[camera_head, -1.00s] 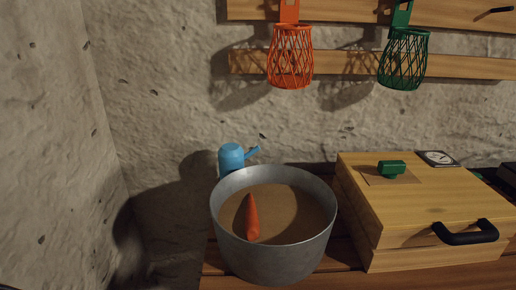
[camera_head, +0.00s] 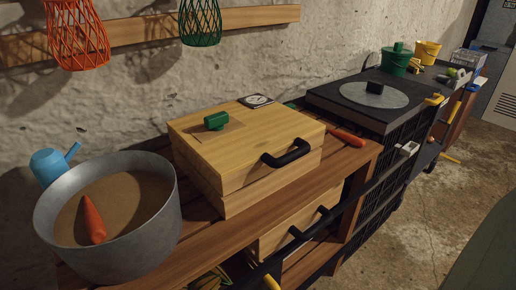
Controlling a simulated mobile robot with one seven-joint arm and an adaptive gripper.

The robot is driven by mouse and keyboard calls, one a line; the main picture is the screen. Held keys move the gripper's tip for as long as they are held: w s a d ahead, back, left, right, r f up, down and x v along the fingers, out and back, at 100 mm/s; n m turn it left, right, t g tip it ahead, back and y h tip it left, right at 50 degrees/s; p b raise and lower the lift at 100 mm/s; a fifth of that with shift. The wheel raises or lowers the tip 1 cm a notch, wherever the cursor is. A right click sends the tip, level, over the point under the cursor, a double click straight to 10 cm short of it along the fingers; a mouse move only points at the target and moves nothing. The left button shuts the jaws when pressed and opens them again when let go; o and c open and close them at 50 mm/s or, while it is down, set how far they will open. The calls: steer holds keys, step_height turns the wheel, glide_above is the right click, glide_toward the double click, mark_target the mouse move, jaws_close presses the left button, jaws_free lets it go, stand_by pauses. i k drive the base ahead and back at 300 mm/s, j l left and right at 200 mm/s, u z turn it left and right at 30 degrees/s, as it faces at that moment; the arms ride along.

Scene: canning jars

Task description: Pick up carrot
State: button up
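An orange carrot (camera_head: 94,220) stands tilted in the grey metal pot (camera_head: 168,222) at the lower left. Its tip points up, and its thick end rests in the brown contents. A second orange, elongated thing (camera_head: 347,137), which looks like a carrot, lies on the wooden counter right of the wooden box (camera_head: 248,150). My gripper is not in view.
A blue watering can (camera_head: 48,166) is behind the pot. The box has a black handle (camera_head: 287,153). A dark appliance (camera_head: 375,98) with a round plate stands farther right, before green and yellow buckets. Orange and green baskets hang above. Floor at right is open.

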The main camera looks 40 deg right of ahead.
mark_target(355, 141)
steer(key=z, duration=1.7)
